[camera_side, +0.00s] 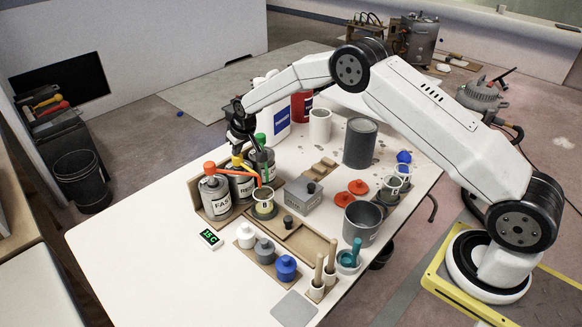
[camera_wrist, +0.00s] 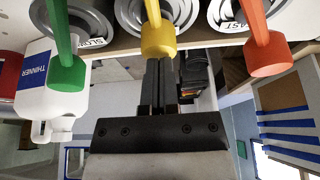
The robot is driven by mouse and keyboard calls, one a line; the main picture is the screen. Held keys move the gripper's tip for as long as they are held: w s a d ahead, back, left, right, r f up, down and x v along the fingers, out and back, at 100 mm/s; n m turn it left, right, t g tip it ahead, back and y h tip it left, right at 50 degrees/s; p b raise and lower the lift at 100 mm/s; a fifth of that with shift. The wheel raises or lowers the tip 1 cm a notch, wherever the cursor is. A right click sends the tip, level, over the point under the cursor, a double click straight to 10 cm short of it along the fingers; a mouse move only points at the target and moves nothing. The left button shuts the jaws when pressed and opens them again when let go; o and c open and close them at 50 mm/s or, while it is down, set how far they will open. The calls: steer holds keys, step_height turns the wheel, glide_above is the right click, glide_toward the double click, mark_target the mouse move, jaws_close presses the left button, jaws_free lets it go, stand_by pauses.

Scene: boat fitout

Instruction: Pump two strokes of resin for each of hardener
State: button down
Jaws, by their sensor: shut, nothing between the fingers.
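Three pump cans stand in a row: the FAST can (camera_side: 217,201) with an orange-red pump head, the middle can (camera_side: 241,187), its label starting "RES", with a yellow head, and the can at the back (camera_side: 264,166) with a green head. In the wrist view these are the orange head (camera_wrist: 268,55), the yellow head (camera_wrist: 158,38) and the green head (camera_wrist: 67,74). My gripper (camera_side: 238,148) is shut and empty right over the yellow head; its fingertips (camera_wrist: 159,62) meet that head's edge in view, contact unclear. A labelled cup (camera_side: 264,206) stands in front of the spouts; its contents are unclear.
A grey box (camera_side: 303,196), red lids (camera_side: 358,187), a grey pot (camera_side: 361,223) and a dark grey can (camera_side: 360,143) stand to the right. White, grey and blue jars (camera_side: 286,267) and a small display (camera_side: 209,237) are in front. The table's left front is clear.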

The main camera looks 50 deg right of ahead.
steer(key=shift+s+r, duration=0.1)
steer(key=shift+r, duration=2.05)
steer(key=shift+f, duration=2.15)
steer(key=shift+r, duration=2.15)
steer(key=shift+r, duration=0.1)
steer(key=shift+r, duration=1.45)
